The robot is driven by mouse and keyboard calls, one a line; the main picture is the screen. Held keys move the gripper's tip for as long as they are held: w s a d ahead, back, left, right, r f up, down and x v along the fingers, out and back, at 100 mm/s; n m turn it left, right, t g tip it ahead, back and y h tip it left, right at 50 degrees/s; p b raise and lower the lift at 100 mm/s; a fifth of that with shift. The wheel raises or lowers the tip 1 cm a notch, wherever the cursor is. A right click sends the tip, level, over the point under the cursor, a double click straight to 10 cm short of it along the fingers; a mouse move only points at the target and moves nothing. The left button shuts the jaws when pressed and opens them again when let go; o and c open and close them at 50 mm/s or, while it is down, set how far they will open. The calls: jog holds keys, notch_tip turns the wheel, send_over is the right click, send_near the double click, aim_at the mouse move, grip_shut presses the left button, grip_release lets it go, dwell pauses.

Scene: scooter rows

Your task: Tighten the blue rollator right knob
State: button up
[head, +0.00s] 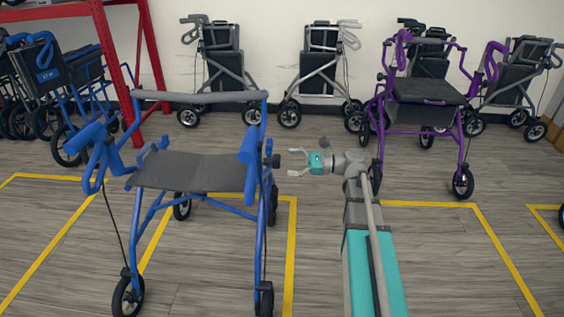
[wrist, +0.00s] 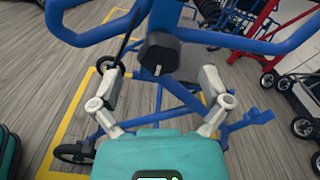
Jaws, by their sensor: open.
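The blue rollator (head: 203,177) stands unfolded at the left of the head view, with a dark grey seat. Its right knob (head: 272,160) is a dark knob on the side of the frame facing my gripper. In the wrist view the black knob (wrist: 160,53) with a pale stem sits ahead, between and beyond the fingers. My gripper (head: 296,162) is open and empty, just right of the knob and apart from it. The open fingers also show in the wrist view (wrist: 160,112). The blue rollator's tubes (wrist: 165,20) fill the upper middle there.
A purple rollator (head: 425,95) stands to the right, behind my arm. Folded grey rollators (head: 322,60) line the back wall. A red rack (head: 108,55) with blue wheelchairs (head: 45,80) is at the left. Yellow lines (head: 291,245) mark the floor bays; bare floor lies right of my arm.

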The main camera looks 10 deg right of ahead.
jog(key=v, duration=0.7)
jog(key=shift+s+d, duration=0.2)
jog(key=shift+d, duration=0.15)
jog(key=s+a+f+n+g+h+p, duration=0.6)
jog(key=s+a+f+n+h, duration=0.55)
jog(key=n+h, duration=0.6)
notch_tip(320, 180, up, 37)
jog(key=p, duration=3.8)
jog(key=shift+n, duration=0.35)
jog(key=shift+s, duration=0.1)
